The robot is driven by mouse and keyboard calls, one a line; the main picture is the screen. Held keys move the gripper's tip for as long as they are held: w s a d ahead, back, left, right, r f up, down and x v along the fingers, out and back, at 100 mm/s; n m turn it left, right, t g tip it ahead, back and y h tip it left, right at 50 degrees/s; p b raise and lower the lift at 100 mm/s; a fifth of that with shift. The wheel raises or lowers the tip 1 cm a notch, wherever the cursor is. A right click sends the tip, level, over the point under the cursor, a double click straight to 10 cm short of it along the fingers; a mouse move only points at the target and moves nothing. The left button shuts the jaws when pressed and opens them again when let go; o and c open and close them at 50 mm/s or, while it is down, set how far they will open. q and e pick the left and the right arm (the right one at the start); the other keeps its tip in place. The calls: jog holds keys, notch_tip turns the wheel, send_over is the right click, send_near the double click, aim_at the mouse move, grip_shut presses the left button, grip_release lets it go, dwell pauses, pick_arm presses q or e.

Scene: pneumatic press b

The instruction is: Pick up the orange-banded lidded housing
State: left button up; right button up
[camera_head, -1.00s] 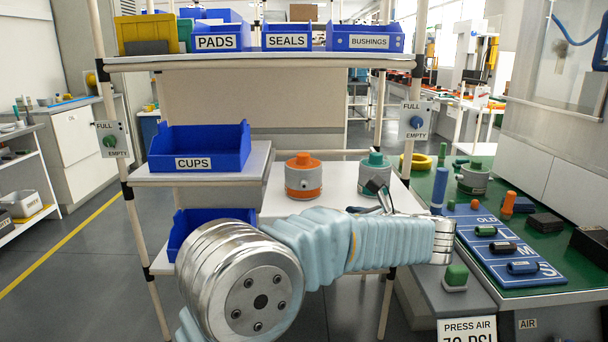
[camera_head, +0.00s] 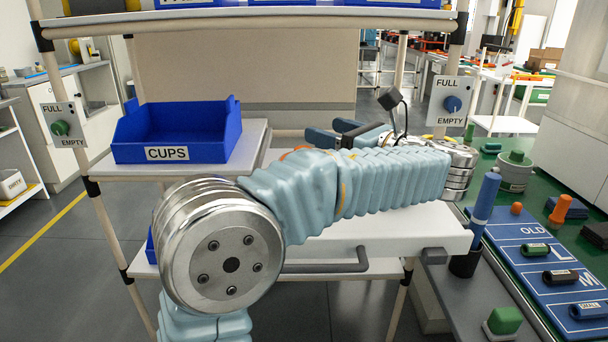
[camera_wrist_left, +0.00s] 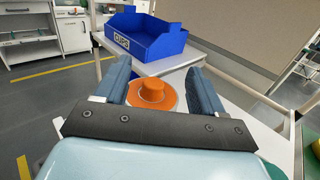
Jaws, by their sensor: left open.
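The orange-banded lidded housing (camera_wrist_left: 152,95) shows in the left wrist view from above, with its orange lid and knob, on the white shelf. In the head view my left arm hides nearly all of it. My left gripper (camera_wrist_left: 158,74) is open, with one blue finger on each side of the housing in the wrist view. I cannot tell whether the fingers are level with it or still above it. In the head view the left gripper (camera_head: 332,134) points left, beyond the forearm. My right gripper is not in view.
A blue CUPS bin (camera_head: 178,136) stands left of the gripper, and also shows in the wrist view (camera_wrist_left: 145,40). Rack posts flank the shelf.

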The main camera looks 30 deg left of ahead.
pick_arm(q)
notch_tip(320, 180, down, 6)
jog(key=x, duration=0.7)
jog(key=shift+a+r+b, duration=0.2)
jog(key=shift+a+b, duration=0.05)
jog(key=shift+b, duration=0.1)
grip_shut()
